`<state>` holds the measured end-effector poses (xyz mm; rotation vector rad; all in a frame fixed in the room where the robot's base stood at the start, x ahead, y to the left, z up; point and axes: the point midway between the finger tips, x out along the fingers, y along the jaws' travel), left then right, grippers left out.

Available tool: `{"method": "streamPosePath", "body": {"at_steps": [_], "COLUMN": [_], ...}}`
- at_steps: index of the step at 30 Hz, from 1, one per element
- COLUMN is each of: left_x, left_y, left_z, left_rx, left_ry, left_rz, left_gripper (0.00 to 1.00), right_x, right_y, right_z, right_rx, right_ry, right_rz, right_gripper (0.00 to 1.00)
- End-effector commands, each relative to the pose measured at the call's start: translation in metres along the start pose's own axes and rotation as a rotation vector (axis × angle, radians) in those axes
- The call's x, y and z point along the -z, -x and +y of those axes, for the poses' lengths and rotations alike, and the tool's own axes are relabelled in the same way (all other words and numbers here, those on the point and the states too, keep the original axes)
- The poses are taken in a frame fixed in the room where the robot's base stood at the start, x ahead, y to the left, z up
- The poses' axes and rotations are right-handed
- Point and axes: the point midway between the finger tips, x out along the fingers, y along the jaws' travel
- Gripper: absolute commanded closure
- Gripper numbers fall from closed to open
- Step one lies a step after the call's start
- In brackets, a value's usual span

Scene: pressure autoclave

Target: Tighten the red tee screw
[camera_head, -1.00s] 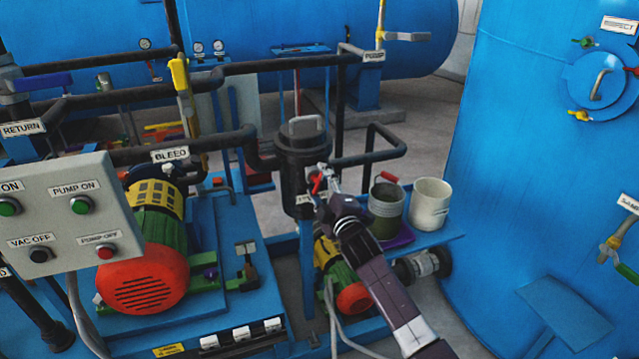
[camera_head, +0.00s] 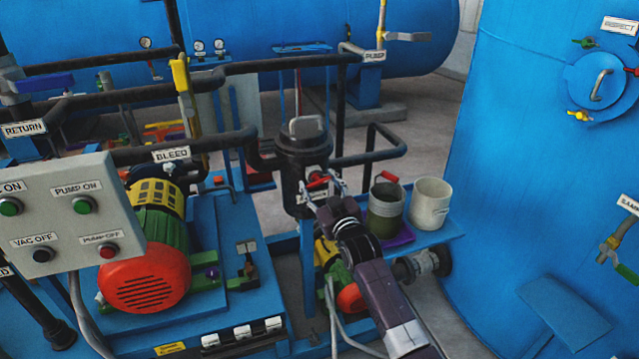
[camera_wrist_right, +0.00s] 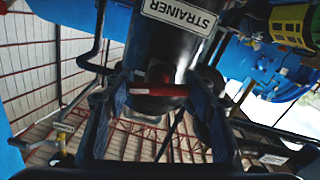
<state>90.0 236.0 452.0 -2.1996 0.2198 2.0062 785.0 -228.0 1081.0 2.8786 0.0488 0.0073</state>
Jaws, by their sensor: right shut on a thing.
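The red tee screw (camera_head: 317,183) sits low on the front of the black strainer pot (camera_head: 303,152). In the right wrist view the red tee screw (camera_wrist_right: 158,91) is a red crossbar lying nearly level under the STRAINER label. My right gripper (camera_head: 323,190) is at the tee screw, its arm coming up from the lower right. In the wrist view my right gripper (camera_wrist_right: 156,98) has a finger at each end of the bar and is shut on it. The screw's shaft is hidden behind the bar. My left gripper is not in view.
A dark green cup (camera_head: 386,212) and a white cup (camera_head: 430,204) stand on a blue shelf close right of my right arm. A black pipe (camera_head: 372,158) runs behind them. The green motor (camera_head: 160,240) and control box (camera_head: 62,213) are at left.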

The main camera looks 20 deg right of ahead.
Motion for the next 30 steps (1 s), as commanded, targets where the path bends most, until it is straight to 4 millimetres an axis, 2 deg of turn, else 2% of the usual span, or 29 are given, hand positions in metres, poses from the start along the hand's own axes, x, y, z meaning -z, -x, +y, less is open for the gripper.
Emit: {"method": "streamPosePath", "body": {"at_steps": [12,30], "left_x": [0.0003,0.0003], "left_y": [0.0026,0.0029], "left_z": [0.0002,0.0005], "left_rx": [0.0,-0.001], "left_ry": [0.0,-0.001], "left_rz": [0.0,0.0], "left_gripper": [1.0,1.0], "right_x": [-0.0019,-0.0023], "right_y": [0.0003,0.0004], "right_z": [-0.0017,-0.0022], "right_rx": [0.001,0.001], "right_ry": [-0.233,-0.28], "right_rz": [-0.004,-0.005], "right_gripper": [0.73,0.73]}}
